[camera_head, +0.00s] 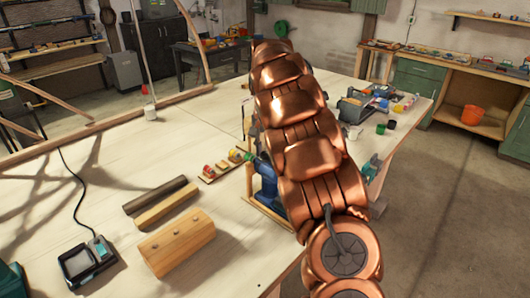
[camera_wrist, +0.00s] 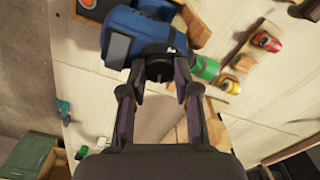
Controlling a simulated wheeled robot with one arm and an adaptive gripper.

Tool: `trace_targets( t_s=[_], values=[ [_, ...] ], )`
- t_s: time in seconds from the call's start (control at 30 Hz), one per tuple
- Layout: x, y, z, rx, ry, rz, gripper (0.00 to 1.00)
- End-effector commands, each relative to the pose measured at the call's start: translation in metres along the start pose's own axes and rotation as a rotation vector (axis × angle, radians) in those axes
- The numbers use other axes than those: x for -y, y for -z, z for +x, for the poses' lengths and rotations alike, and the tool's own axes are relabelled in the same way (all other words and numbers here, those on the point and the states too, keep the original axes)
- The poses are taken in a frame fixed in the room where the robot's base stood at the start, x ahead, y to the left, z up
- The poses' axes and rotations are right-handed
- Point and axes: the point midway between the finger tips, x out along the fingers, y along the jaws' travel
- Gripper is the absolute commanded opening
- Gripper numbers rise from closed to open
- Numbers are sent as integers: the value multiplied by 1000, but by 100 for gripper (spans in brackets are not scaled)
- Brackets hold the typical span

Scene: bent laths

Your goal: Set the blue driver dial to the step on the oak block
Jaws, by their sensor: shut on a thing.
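The blue driver (camera_wrist: 152,28) lies at the top of the wrist view, with its black dial (camera_wrist: 160,50) facing my gripper (camera_wrist: 161,76). My gripper's two fingers are shut on the dial's sides. A small pale mark shows on the dial; I cannot read a step number. In the head view the driver (camera_head: 267,181) is partly hidden behind my copper arm, which also hides my gripper. A light wooden block (camera_head: 178,243) with several small round marks on top lies on the bench, probably the oak block; any number on it is too small to read.
A dark lath (camera_head: 155,194) and a lighter one (camera_head: 166,206) lie behind the block. A rack of small coloured cans (camera_head: 224,165) stands left of the driver. A black-framed device (camera_head: 88,262) with a cable lies front left. The bench top (camera_head: 110,170) has clear room at left.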

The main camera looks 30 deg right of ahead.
Motion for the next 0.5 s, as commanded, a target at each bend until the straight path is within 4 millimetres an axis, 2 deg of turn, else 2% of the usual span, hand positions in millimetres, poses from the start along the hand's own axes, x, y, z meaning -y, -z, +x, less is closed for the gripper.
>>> trace_targets(
  t_s=[0.03,0.5],
  values=[
    [0,0,5,0,-1,-30,0],
    [1,0,5,-1,0,-392,0]
  ],
)
